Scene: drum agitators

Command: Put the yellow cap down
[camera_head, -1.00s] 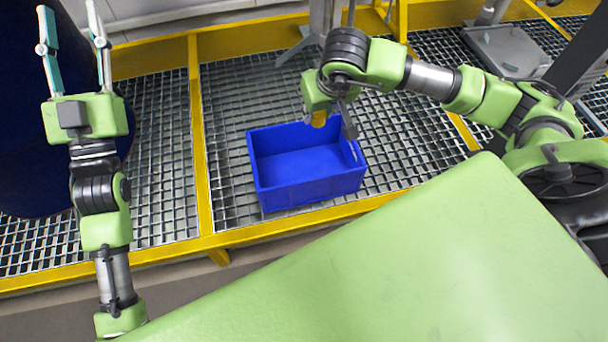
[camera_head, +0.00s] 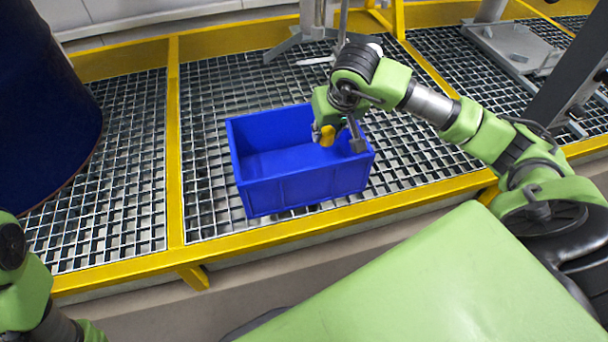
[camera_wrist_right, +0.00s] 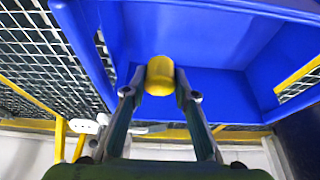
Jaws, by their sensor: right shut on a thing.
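The yellow cap (camera_head: 328,136) is held between the fingers of my right gripper (camera_head: 338,139). In the right wrist view the cap (camera_wrist_right: 160,76) shows between the two fingertips, with the inside of the blue crate (camera_wrist_right: 220,40) behind it. In the head view the cap and gripper appear over the right part of the crate (camera_head: 305,189), near its rim. I cannot tell the exact height of the cap above the crate floor. The crate looks empty where its inside shows. My left gripper is out of view; only part of that arm shows at the lower left.
The crate stands on a metal grating (camera_head: 125,150) framed by yellow beams (camera_head: 174,150). A dark blue drum (camera_head: 45,100) stands at the left. A grey metal stand (camera_head: 318,25) is behind the crate. Free grating lies left of the crate.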

